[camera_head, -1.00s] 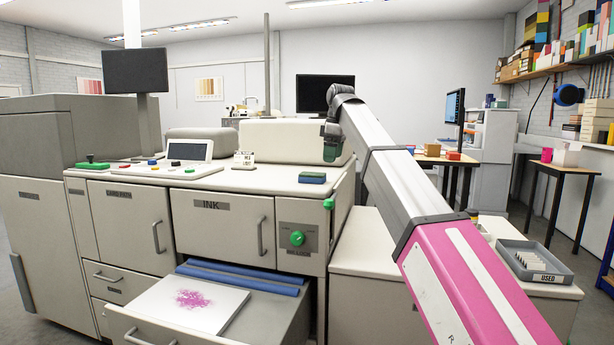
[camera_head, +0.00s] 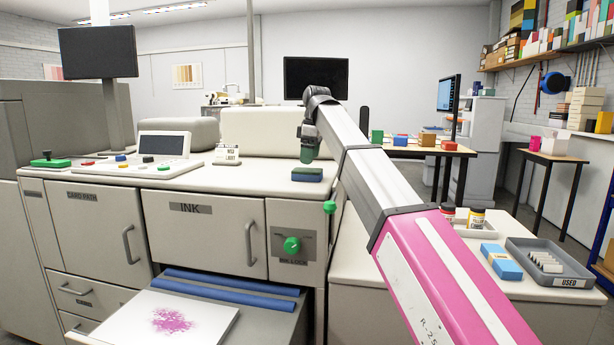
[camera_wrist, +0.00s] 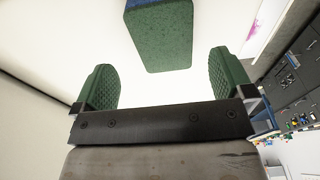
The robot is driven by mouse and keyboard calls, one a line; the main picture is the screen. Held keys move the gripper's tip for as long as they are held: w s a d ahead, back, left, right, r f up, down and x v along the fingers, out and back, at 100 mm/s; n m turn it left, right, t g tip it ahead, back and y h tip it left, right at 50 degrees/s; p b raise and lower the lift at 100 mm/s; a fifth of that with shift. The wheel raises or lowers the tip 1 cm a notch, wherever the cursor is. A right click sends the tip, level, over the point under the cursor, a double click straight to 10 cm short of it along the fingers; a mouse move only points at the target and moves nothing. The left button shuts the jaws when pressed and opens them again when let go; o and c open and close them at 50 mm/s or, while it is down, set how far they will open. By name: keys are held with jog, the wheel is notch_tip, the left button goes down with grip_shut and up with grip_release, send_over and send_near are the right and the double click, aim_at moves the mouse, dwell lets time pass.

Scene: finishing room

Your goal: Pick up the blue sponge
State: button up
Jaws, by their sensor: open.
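The sponge (camera_head: 307,174), a small block in blue and green, lies on the machine's pale top near its front right edge. In the wrist view the sponge (camera_wrist: 160,40) shows a large green face with blue at its far end, partly cut off by the top edge. My gripper (camera_head: 308,152) is above the machine top, close to the sponge in the head view. In the wrist view my gripper (camera_wrist: 161,75) is open and empty, its two green pads wide apart. The sponge lies ahead of the gap between the pads, apart from both.
A sign (camera_head: 227,154) and a control panel (camera_head: 164,145) stand left of the sponge. A green knob (camera_head: 292,245) and an open drawer with a stained white sheet (camera_head: 165,318) are below. A blue box (camera_head: 501,262) and a grey tray (camera_head: 548,264) are on the right cabinet.

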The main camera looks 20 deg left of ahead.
aim_at(307, 170)
jog(key=shift+s+a+f, duration=0.1)
jog(key=shift+a+f, duration=0.05)
jog(key=shift+f, duration=0.75)
jog(key=shift+s+a+f, duration=0.1)
jog(key=shift+f, duration=0.85)
jog(key=shift+s+a+f, duration=0.1)
jog(key=shift+a+f, duration=0.05)
jog(key=shift+f, duration=0.75)
jog(key=c, duration=1)
